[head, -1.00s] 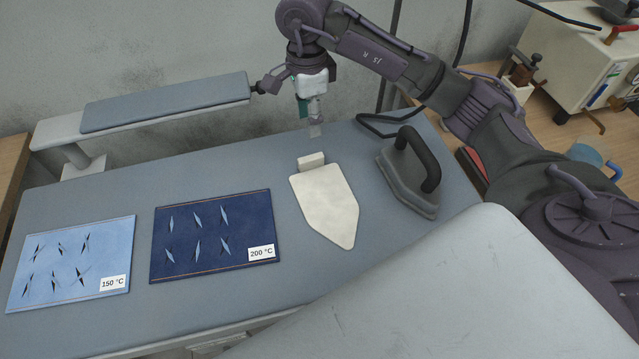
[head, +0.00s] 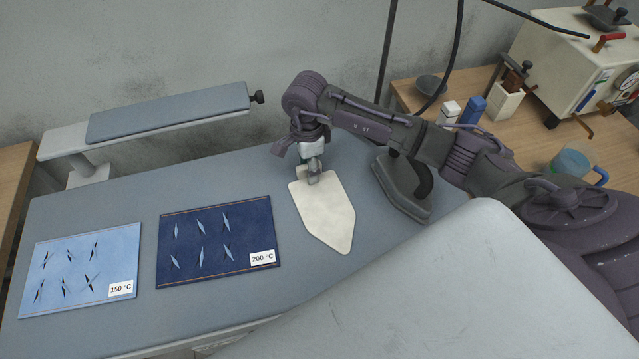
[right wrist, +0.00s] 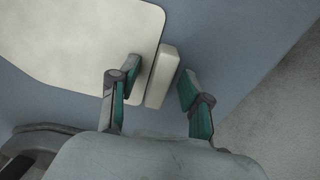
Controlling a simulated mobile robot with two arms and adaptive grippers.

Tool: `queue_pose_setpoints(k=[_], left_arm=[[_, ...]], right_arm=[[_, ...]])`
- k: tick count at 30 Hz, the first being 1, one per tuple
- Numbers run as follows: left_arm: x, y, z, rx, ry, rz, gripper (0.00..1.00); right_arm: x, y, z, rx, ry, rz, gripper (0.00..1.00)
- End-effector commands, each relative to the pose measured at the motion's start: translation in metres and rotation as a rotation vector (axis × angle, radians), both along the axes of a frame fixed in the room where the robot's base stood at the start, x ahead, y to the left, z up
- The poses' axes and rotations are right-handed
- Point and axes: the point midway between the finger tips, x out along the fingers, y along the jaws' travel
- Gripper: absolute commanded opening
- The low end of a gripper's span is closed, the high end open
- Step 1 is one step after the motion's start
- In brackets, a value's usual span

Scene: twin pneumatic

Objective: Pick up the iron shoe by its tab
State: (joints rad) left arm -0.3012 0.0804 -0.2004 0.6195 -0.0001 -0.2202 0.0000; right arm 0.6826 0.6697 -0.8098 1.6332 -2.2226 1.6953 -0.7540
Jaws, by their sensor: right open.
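The cream iron shoe (head: 325,217) lies flat on the grey ironing board, its pointed end toward the front. Its raised tab stands at the back end, largely hidden by my gripper in the head view. My right gripper (head: 313,178) is over the tab. In the right wrist view the fingers (right wrist: 158,88) are open, one on each side of the tab (right wrist: 163,76), with the shoe plate (right wrist: 85,40) to the left. The left finger is close to the tab and a gap shows on the right; contact cannot be told. My left gripper is not in view.
The dark iron (head: 402,187) stands just right of the shoe, partly under my right arm. A dark blue cloth (head: 190,272) marked 200 °C and a light blue cloth (head: 75,300) marked 150 °C lie to the left. A narrow sleeve board (head: 165,112) rises at the back left.

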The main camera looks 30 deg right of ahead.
Motion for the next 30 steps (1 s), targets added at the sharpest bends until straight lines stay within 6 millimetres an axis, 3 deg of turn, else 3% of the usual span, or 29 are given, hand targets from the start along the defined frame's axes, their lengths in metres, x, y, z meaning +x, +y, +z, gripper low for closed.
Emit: queue_pose_setpoints(k=[4, 13, 24, 30], left_arm=[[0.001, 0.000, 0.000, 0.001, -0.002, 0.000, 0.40], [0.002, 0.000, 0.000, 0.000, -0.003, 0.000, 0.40], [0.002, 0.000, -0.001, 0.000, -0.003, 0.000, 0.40], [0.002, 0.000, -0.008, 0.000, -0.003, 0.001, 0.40]], right_arm=[[0.000, 0.000, 0.000, 0.000, -0.001, 0.000, 0.48], [0.000, 0.000, 0.000, 0.000, 0.000, 0.000, 0.00], [0.000, 0.000, 0.001, 0.000, 0.000, 0.000, 0.00], [0.001, -0.001, 0.015, -0.001, -0.004, 0.001, 0.00]])
